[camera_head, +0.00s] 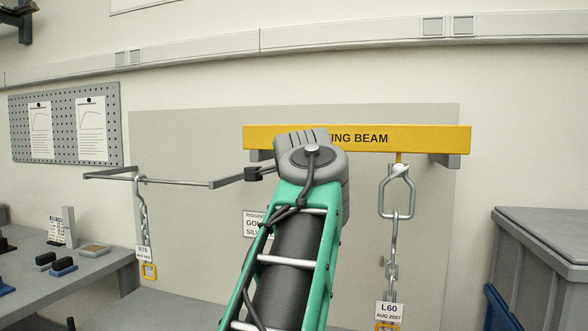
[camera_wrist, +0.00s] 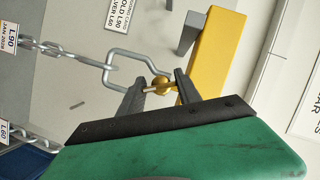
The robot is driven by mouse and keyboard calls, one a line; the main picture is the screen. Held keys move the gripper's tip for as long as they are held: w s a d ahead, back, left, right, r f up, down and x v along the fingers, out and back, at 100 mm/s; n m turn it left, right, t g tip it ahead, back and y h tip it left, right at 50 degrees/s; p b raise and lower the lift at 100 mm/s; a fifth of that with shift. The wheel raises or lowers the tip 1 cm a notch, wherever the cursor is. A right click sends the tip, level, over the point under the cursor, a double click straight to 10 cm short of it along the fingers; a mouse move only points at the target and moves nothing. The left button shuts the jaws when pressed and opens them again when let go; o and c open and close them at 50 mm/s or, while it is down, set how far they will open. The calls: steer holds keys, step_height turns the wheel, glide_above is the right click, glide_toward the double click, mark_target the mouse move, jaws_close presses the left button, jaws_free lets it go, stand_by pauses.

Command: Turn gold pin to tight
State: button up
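In the wrist view the gold pin (camera_wrist: 160,82) sits at the open end of a silver shackle (camera_wrist: 117,62), close to the yellow beam (camera_wrist: 215,55). My gripper (camera_wrist: 160,88) has its two dark fingers on either side of the pin, with a clear gap between them. The gold bar of the pin spans most of that gap; whether both fingers touch it is unclear. A chain runs from the shackle to a tag reading L90 (camera_wrist: 10,37). In the head view my arm hides the pin and my fingers. The beam (camera_head: 430,139) also shows there.
In the head view another shackle (camera_head: 397,192) and chain with an L60 tag (camera_head: 389,311) hang at the beam's right. A chain (camera_head: 142,215) hangs from a rod at left. A workbench (camera_head: 90,272) stands left, and a grey bin (camera_head: 540,250) right.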

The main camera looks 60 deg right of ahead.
steer(key=shift+o, duration=0.8)
steer(key=v, duration=0.7)
steer(key=shift+s+a, duration=0.2)
steer(key=shift+a, duration=0.15)
steer(key=shift+r, duration=0.1)
